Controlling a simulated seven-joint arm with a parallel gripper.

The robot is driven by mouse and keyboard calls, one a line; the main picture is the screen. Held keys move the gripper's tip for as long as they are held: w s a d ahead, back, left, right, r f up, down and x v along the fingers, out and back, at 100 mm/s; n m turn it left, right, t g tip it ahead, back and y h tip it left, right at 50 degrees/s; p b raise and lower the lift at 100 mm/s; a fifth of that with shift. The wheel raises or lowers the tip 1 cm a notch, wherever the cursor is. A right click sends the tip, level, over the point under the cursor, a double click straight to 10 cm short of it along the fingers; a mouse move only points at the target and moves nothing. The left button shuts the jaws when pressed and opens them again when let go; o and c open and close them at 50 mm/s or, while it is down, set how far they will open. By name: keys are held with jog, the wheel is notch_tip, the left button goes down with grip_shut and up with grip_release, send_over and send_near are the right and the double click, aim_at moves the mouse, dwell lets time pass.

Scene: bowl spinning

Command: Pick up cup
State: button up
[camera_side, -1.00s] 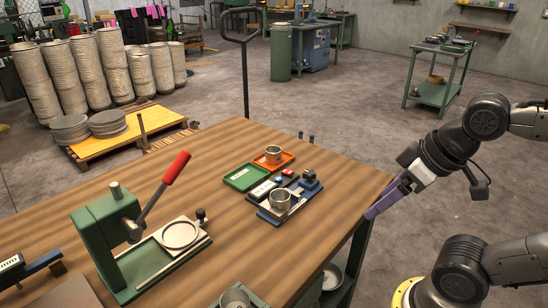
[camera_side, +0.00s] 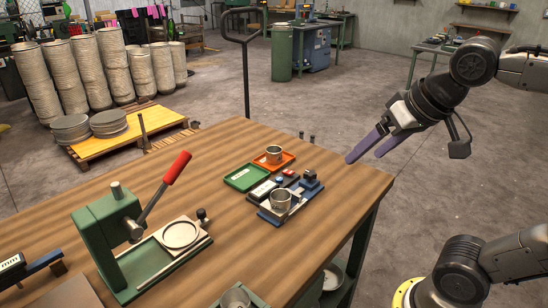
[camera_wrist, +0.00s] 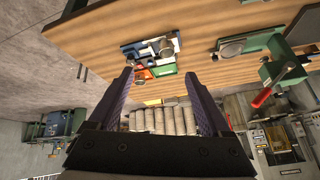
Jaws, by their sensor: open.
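A metal cup (camera_side: 280,199) stands on a blue fixture (camera_side: 263,216) near the table's right side. Another metal cup (camera_side: 273,153) stands on an orange tray (camera_side: 288,160) just behind it. The cup on the blue fixture also shows in the wrist view (camera_wrist: 166,50), upper middle. My gripper (camera_side: 364,156) is open and empty, with its purple fingers pointing left, above and beside the table's right corner. It is right of both cups and apart from them. In the wrist view the open fingers (camera_wrist: 158,77) frame the lower middle.
A green tray (camera_side: 245,177) lies left of the fixture. A green press (camera_side: 105,235) with a red-handled lever stands at the table's left front. Another metal container (camera_side: 235,299) sits low by the front edge. Bare wood (camera_side: 215,150) lies between the press and trays.

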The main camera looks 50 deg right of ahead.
jog(key=w+d+r+m+h, duration=0.1)
jog(key=w+d+r+m, duration=0.15)
jog(key=w, duration=0.35)
jog(key=w+d+r+m, duration=0.1)
jog(key=w+r+m, duration=0.1)
jog(key=w+r, duration=0.35)
jog(key=m+g+h, duration=0.2)
jog(key=m+g, duration=0.1)
jog(key=g, duration=0.1)
send_over(274, 151)
jog(key=s+a, duration=0.3)
jog(key=a, duration=0.1)
notch_tip(274, 151, down, 27)
jog(key=shift+a, duration=0.1)
jog(key=shift+x, duration=2.9)
jog(key=shift+r, duration=0.1)
jog(key=c, duration=1.1)
